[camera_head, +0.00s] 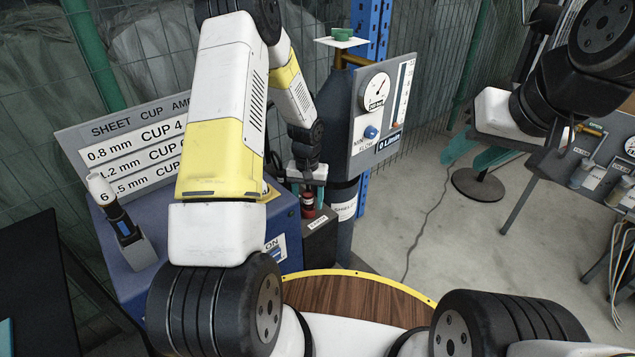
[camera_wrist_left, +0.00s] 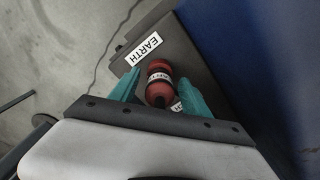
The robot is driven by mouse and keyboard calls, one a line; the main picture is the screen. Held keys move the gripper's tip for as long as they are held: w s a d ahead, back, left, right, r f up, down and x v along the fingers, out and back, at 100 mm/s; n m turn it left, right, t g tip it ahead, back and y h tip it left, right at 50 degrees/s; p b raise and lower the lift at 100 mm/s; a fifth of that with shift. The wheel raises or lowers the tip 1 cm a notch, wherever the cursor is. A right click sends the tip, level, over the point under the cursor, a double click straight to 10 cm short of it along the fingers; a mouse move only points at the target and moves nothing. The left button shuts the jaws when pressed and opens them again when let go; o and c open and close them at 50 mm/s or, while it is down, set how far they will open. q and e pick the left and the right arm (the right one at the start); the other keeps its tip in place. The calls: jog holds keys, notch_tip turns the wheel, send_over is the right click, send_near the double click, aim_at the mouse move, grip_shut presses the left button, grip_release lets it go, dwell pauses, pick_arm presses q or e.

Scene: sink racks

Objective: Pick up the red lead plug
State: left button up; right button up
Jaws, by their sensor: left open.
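The red lead plug (camera_head: 308,204) stands on a dark box marked EARTH (camera_head: 318,240), below my left gripper. In the left wrist view the plug (camera_wrist_left: 159,84) is red with a white label band and lies between the two teal fingers. My left gripper (camera_head: 308,188) is open around the plug, with a gap visible on at least the left side; whether the right finger touches cannot be told. My right gripper (camera_head: 476,154) is away to the right over the floor, its teal fingers apart and nothing between them.
A blue machine (camera_head: 285,225) with a cup-size sign (camera_head: 125,145) stands left of the box. A dark gas cylinder (camera_head: 345,225) with a gauge panel (camera_head: 384,112) stands just right. A side panel with cables (camera_head: 605,165) is at far right. Open floor (camera_head: 425,220) lies between.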

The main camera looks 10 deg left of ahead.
pick_arm(q)
grip_shut()
jog(key=shift+r, duration=0.1)
notch_tip(320, 180, up, 17)
jog(key=shift+r, duration=0.15)
dwell(1.9)
